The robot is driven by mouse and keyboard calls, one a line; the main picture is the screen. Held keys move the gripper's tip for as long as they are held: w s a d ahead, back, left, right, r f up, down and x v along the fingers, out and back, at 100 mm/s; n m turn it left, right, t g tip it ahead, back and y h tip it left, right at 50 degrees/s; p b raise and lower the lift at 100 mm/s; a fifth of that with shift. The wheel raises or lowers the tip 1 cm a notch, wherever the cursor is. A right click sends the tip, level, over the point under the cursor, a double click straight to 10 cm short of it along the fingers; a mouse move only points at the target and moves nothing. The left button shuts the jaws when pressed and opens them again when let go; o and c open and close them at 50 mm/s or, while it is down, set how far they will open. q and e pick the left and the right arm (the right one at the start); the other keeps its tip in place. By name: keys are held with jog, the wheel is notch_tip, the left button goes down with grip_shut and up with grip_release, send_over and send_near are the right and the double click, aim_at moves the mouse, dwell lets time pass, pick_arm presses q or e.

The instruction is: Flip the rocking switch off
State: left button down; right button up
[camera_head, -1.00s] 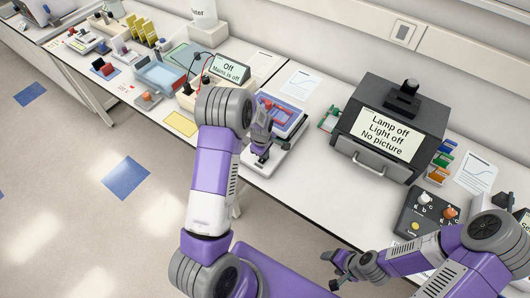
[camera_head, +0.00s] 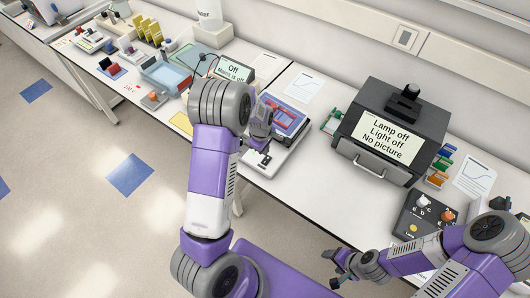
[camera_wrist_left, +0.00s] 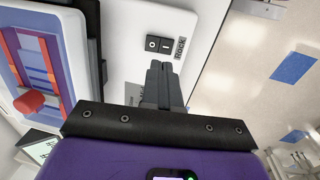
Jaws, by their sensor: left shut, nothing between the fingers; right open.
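The rocking switch (camera_wrist_left: 159,44) is a small black rocker with an O half and a bar-marked half, beside a label reading "Rock". It sits on the white front of the rocker machine (camera_head: 283,153), which carries a blue tray with red parts (camera_head: 284,117). The switch also shows in the head view (camera_head: 264,160). My left gripper (camera_head: 268,143) is shut and empty, above the machine's front. In the left wrist view its fingertips (camera_wrist_left: 159,66) appear just short of the switch; contact cannot be told. My right gripper (camera_head: 336,268) is open, low in front of the bench.
A sign (camera_head: 236,70) reading "Off, Mains is off" stands behind my left arm. A dark box (camera_head: 390,135) reading "Lamp off, Light off, No picture" stands to the right. A control box with knobs (camera_head: 424,213) is near my right arm. Bare bench (camera_head: 300,200) lies between.

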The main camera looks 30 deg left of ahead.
pick_arm(q)
notch_tip(320, 180, up, 7)
jog(key=s, duration=0.1)
jog(key=shift+r, duration=0.15)
jog(key=s+d+f+m+h+b, duration=0.1)
jog(key=s+d+f+m+b, duration=0.4)
jog(key=f, duration=0.6)
jog(key=s+d+f+m+h+b, duration=0.1)
jog(key=s+d+f+m+b, duration=0.3)
jog(key=s+d+f, duration=0.4)
jog(key=s+d+f+m+h+b, duration=0.2)
jog(key=s+d+f+m+b, duration=0.3)
jog(key=f, duration=1.1)
jog(key=shift+s+d+f+m+g+b, duration=0.2)
jog(key=shift+s+d+m+g+b, duration=0.15)
jog(key=shift+s+d+b, duration=0.5)
